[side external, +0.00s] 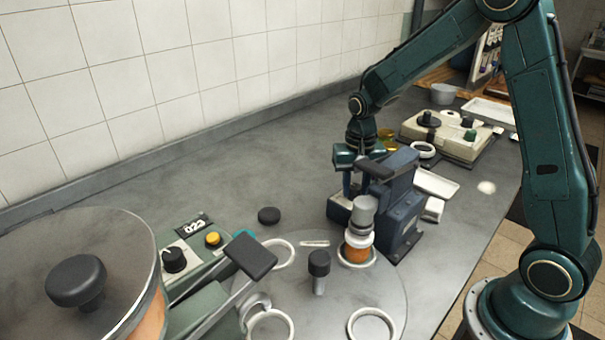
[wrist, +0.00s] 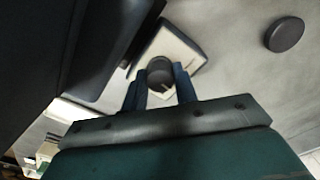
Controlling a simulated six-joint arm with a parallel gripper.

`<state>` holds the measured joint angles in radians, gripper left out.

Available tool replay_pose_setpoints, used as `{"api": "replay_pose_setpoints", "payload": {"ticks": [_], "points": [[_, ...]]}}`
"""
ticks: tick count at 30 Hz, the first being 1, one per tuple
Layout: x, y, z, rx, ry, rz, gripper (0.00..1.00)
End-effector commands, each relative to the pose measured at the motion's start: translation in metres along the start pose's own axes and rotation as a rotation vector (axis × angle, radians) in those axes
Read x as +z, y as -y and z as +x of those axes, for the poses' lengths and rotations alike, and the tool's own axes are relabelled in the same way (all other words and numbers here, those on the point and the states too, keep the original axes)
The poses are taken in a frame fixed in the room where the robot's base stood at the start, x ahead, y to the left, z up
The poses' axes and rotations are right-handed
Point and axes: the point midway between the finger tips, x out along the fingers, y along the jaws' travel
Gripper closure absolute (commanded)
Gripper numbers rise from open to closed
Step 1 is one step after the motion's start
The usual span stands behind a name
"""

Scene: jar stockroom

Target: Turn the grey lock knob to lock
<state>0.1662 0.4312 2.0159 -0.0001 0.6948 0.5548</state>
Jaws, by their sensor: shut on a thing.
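The grey lock knob (wrist: 159,72) is a dark round knob on a pale plate (wrist: 186,48) in the wrist view. My gripper (wrist: 160,86) has its two blue fingers on either side of the knob, shut on it. In the side external view my gripper (side external: 352,188) points down behind the dark blue machine (side external: 400,205). The machine's body hides the knob there, and the knob's exact turn position cannot be told.
A jar with orange contents (side external: 357,250) stands on the round turntable (side external: 330,300) in front of the machine. A loose black disc (side external: 269,215) lies to the left. A green machine (side external: 200,265) fills the lower left. A beige control box (side external: 455,140) stands behind.

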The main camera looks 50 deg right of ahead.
Motion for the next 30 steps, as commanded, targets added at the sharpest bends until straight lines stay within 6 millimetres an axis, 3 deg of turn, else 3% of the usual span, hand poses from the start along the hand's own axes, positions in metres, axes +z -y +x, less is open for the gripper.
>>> {"api": "replay_pose_setpoints", "payload": {"ticks": [1,2,5,20,30], "points": [[0.0,0.0,-0.001,-0.001,-0.001,0.0,0.94],[0.0,0.0,-0.001,-0.001,-0.001,0.0,0.7],[0.0,0.0,-0.001,-0.001,-0.001,0.001,0.5],[-0.001,0.0,-0.007,-0.001,-0.002,0.002,0.5],[-0.001,0.001,-0.049,-0.003,-0.004,0.001,0.5]]}}
